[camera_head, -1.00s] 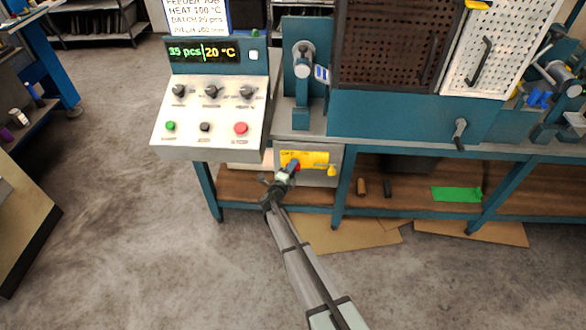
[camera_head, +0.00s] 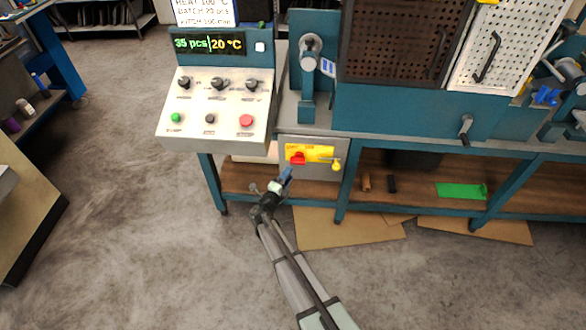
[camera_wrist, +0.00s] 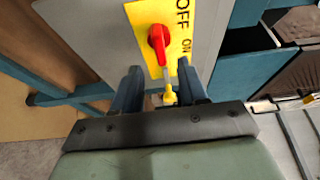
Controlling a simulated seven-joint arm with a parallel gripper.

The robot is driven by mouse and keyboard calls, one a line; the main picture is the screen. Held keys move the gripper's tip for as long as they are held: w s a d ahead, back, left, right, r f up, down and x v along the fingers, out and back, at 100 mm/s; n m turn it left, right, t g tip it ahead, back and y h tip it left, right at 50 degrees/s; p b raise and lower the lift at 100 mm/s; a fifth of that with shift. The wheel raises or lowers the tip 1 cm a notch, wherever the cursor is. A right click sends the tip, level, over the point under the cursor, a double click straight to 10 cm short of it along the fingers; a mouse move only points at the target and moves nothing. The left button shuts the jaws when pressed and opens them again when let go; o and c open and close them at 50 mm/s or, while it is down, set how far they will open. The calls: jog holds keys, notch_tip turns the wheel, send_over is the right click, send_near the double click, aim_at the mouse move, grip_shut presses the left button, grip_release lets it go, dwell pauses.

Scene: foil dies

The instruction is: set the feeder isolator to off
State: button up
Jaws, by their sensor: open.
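The feeder isolator is a grey box (camera_head: 325,172) with a yellow plate (camera_head: 318,152) under the bench, below and right of the control panel. A red handle (camera_head: 298,158) sits on the plate's left part. In the wrist view the red handle (camera_wrist: 158,42) lies along the line of the OFF and ON lettering, its narrower end toward the ON side. A yellow tag-like piece (camera_head: 336,165) hangs at the plate's right end. My gripper (camera_head: 287,172) is just below the handle, open and empty. In the wrist view its fingers (camera_wrist: 160,78) stand apart, short of the handle.
The sloped control panel (camera_head: 215,105) has several knobs and buttons; its display reads 35 pcs and 20 °C. Teal bench legs (camera_head: 211,184) stand beside the box. The shelf (camera_head: 410,178) holds small pieces and a green sheet.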

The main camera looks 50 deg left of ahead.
jog(key=v, duration=0.4)
jog(key=shift+s, duration=0.25)
dwell(0.5)
